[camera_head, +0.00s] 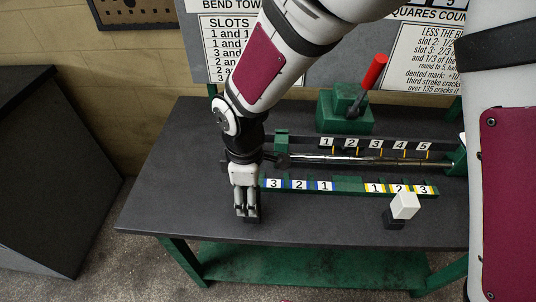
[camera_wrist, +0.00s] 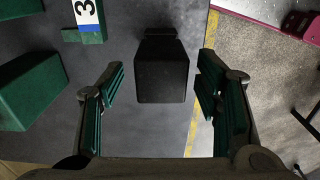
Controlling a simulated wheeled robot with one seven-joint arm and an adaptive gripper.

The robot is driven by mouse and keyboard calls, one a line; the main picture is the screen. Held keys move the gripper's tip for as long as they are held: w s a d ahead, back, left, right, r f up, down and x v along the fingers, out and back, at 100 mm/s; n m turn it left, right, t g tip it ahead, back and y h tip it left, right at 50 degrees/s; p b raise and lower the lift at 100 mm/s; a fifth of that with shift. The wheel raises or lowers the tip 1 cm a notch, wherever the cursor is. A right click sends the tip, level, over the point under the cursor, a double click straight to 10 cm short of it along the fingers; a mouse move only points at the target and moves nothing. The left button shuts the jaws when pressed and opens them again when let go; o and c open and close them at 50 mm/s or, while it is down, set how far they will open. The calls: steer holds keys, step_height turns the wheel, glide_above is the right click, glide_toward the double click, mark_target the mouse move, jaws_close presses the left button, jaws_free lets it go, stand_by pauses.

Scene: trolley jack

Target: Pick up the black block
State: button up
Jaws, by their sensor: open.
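A black block (camera_wrist: 162,72) stands on the dark table top in the wrist view. My gripper (camera_wrist: 160,82) is open, with one green-padded finger on each side of the block and a visible gap to either side. In the head view my gripper (camera_head: 247,207) points down over the front left of the table. The dark block (camera_head: 251,219) shows at its fingertips, partly hidden by them. Another black block (camera_head: 394,221) stands at the front right with a white block (camera_head: 405,205) on it.
A green rail with numbered slots (camera_head: 345,186) lies just behind my gripper. A metal rod (camera_head: 345,160) runs behind it. A green jack base (camera_head: 340,115) with a red-handled lever (camera_head: 373,72) stands at the back. The table's front edge is close to the block.

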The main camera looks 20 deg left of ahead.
steer(key=shift+d+f, duration=0.15)
steer(key=shift+f, duration=2.5)
jaws_close()
